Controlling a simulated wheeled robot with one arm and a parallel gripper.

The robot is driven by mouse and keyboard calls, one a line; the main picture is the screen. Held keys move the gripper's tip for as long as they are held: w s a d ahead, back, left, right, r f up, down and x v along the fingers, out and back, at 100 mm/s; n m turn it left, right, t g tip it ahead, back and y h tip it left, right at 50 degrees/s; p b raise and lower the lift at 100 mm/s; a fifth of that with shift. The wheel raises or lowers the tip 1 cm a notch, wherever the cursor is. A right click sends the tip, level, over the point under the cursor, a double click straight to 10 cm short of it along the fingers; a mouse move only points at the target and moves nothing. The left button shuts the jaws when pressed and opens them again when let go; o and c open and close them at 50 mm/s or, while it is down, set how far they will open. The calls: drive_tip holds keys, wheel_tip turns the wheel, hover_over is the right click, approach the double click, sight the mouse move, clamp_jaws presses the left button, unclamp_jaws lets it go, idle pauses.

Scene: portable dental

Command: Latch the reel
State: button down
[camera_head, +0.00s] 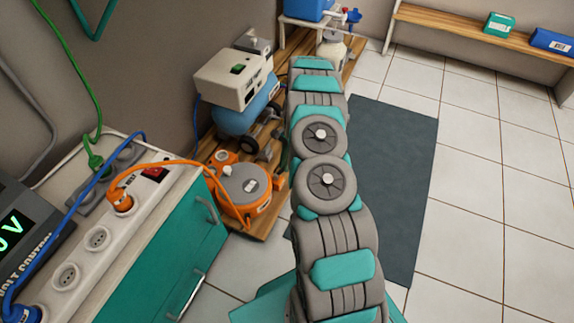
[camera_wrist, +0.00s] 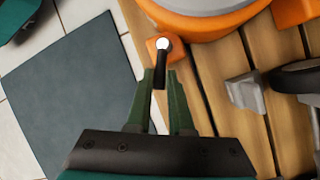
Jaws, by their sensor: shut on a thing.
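The orange cable reel (camera_head: 243,192) with a grey top stands on a wooden pallet, left of my arm in the head view. Its orange rim (camera_wrist: 218,28) shows at the top of the wrist view. Beside the rim is a small orange block with a black lever (camera_wrist: 160,78) tipped by a white knob (camera_wrist: 163,44). My gripper (camera_wrist: 160,76) has its two green fingers closed on the black lever, below the knob. In the head view my gripper is hidden behind my arm.
The wooden pallet (camera_wrist: 205,72) also carries a blue tank unit (camera_head: 245,108) with a white box. A dark mat (camera_head: 398,185) lies on the tiled floor at right. A teal cabinet (camera_head: 180,262) with sockets and an orange cable stands at left.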

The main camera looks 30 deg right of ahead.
drive_tip(key=shift+w+a+n+g+h, duration=0.25)
drive_tip(key=shift+w+n+h, duration=0.1)
drive_tip(key=shift+n, duration=0.5)
drive_tip(key=shift+w+a+n+g+h, duration=0.2)
drive_tip(key=shift+w+n+h, duration=0.1)
drive_tip(key=shift+n, duration=0.6)
drive_tip(key=shift+w+a+n+g+h, duration=0.15)
drive_tip(key=shift+w+n+g+h, duration=0.15)
drive_tip(key=shift+n, duration=0.55)
drive_tip(key=shift+w, duration=0.1)
drive_tip(key=c, duration=0.8)
unclamp_jaws()
drive_tip(key=shift+v, duration=3.85)
drive_tip(key=shift+r, duration=0.1)
